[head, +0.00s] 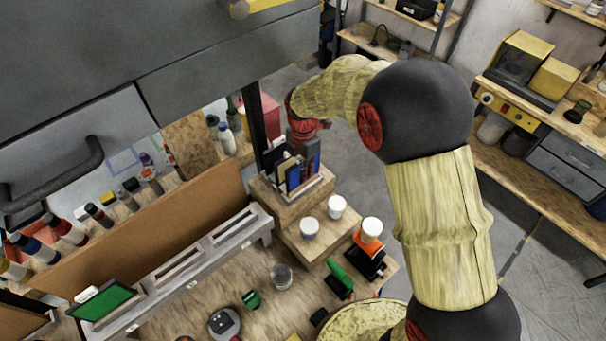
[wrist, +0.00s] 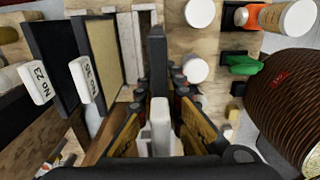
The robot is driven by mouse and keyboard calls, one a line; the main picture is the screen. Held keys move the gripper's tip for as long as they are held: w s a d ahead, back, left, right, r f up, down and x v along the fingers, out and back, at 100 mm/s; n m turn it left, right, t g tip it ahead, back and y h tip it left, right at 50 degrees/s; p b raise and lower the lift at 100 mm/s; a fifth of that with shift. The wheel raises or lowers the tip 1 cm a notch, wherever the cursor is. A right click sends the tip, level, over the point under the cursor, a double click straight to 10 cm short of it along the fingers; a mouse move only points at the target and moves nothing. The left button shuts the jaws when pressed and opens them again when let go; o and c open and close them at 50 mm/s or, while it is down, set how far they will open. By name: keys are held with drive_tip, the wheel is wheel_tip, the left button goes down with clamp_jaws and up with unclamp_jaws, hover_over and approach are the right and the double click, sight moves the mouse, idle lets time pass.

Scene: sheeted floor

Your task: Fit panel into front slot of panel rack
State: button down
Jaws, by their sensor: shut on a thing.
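My gripper (wrist: 160,120) is shut on a dark panel (wrist: 158,65), which shows nearly edge-on in the wrist view with a pale tab between my fingers. The panel points down toward the light grey panel rack (wrist: 140,35). Two other panels with white number tags stand to its left: a black one (wrist: 52,65) and one with a tan face (wrist: 105,60). In the head view my gripper (head: 305,140) is over the rack (head: 312,192), among upright panels (head: 292,178). I cannot tell whether the held panel's lower edge is inside a slot.
White-lidded jars (head: 310,229) stand on the wooden step in front of the rack. An orange item (head: 369,243) and a green one (head: 340,278) are nearby. A dark post (head: 254,125) rises close behind the rack, left of my gripper.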

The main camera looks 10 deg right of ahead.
drive_tip(key=shift+w+f+p, duration=0.15)
drive_tip(key=shift+w+f, duration=0.35)
drive_tip(key=shift+f, duration=0.55)
drive_tip(key=shift+w+f+p, duration=0.1)
drive_tip(key=shift+w+f, duration=0.35)
drive_tip(key=shift+f, duration=0.55)
drive_tip(key=shift+w+f+p, duration=0.15)
drive_tip(key=shift+w+f, duration=0.35)
drive_tip(key=shift+f, duration=0.55)
drive_tip(key=shift+d, duration=0.1)
drive_tip(key=shift+f, duration=0.15)
drive_tip(key=c, duration=1.9)
unclamp_jaws()
wheel_tip(320, 180, up, 8)
drive_tip(key=shift+f+b, duration=0.1)
drive_tip(key=shift+b, duration=0.5)
